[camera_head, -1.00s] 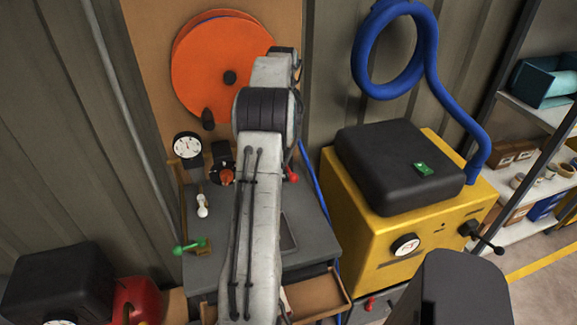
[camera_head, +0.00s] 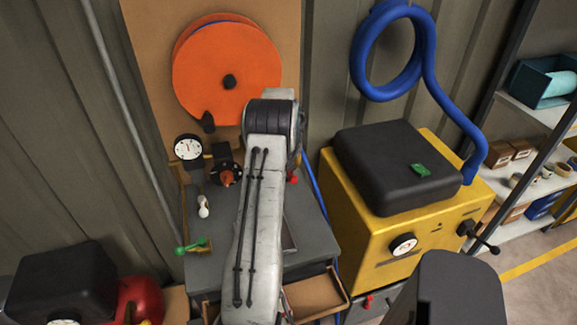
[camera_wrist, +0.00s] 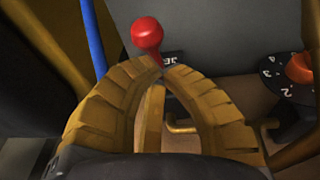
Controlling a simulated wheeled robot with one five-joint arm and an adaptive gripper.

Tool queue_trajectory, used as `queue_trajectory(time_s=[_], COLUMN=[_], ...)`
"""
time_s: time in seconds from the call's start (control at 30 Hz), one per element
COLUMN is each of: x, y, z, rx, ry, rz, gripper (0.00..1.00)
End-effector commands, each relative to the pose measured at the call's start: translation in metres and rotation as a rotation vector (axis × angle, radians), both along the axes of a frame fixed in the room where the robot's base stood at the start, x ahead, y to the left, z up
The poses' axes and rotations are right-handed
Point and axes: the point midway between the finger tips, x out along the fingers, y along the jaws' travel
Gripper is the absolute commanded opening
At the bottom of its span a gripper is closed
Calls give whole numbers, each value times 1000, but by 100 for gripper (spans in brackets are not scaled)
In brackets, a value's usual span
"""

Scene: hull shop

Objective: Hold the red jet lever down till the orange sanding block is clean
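The red jet lever's round knob (camera_wrist: 148,32) stands just beyond my fingertips in the wrist view, beside a label reading "JE". In the head view the red knob (camera_head: 293,179) shows at the right edge of my arm, partly hidden by it. My gripper (camera_wrist: 158,66) has its two tan ridged fingers curved together, tips meeting just below the knob. I cannot tell whether they touch the lever's stem. My arm hides the gripper in the head view. I cannot make out the orange sanding block in either view.
An orange dial (camera_wrist: 300,68) with numbers is right of the lever. A grey bench (camera_head: 205,268) carries a green-handled valve (camera_head: 190,246), with an open drawer (camera_head: 316,295) below. A yellow machine (camera_head: 350,222) stands close on the right. An orange reel (camera_head: 227,68) hangs behind.

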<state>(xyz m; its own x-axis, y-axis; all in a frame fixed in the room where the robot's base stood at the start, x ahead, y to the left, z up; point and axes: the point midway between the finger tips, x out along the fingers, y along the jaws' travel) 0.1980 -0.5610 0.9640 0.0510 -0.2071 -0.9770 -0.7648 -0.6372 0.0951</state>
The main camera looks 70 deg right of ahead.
Motion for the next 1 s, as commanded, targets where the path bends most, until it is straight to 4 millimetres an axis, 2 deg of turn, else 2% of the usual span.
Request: queue_trajectory(time_s=[1.0], x=[-5], y=[6], z=[-13], rx=[-1], ry=[2], rz=[1], gripper=[0])
